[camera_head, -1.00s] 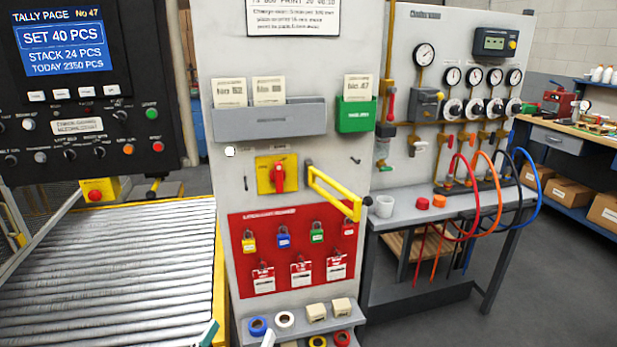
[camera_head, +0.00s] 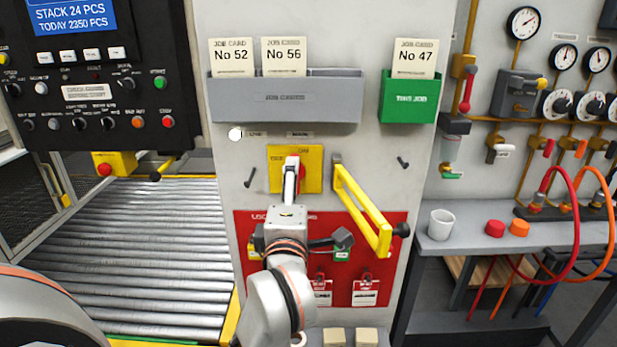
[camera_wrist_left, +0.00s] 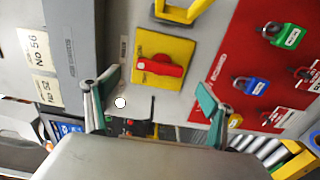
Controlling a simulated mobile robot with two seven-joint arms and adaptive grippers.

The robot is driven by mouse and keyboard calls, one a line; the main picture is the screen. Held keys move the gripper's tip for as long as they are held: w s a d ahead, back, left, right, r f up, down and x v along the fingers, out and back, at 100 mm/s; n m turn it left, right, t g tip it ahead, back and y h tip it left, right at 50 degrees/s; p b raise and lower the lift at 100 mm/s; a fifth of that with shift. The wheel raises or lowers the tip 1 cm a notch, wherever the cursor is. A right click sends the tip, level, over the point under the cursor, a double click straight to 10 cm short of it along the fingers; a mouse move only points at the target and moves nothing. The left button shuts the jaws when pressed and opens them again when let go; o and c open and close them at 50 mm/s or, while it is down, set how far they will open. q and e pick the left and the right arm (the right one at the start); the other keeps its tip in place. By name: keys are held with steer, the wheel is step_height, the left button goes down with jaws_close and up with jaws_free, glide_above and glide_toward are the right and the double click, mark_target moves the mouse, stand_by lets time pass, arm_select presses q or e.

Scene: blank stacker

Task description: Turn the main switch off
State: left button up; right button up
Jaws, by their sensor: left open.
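The main switch is a red rotary handle on a square yellow plate (camera_head: 312,160), mounted on the pale cabinet front. In the head view my left gripper (camera_head: 291,176) covers most of the handle; a sliver of red shows beside it. In the left wrist view the whole red handle (camera_wrist_left: 160,66) is in view, lying along the picture's width on its plate. My left gripper (camera_wrist_left: 155,92) is open there, its two green-padded fingers wide apart, with nothing between them. I cannot tell whether they touch the switch. My right gripper is not in view.
A yellow hinged bar (camera_head: 362,210) juts out just right of the switch. Below is a red lockout board (camera_head: 390,232) with padlocks and tags. Above are a grey card holder (camera_head: 285,98) and a green one (camera_head: 408,97). Rollers (camera_head: 165,240) lie at left.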

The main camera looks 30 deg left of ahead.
arm_select(q)
steer(key=x, duration=0.6)
steer(key=shift+w+a+b, duration=0.15)
steer(key=shift+a+b, duration=0.1)
steer(key=shift+b, duration=0.1)
steer(key=c, duration=1.1)
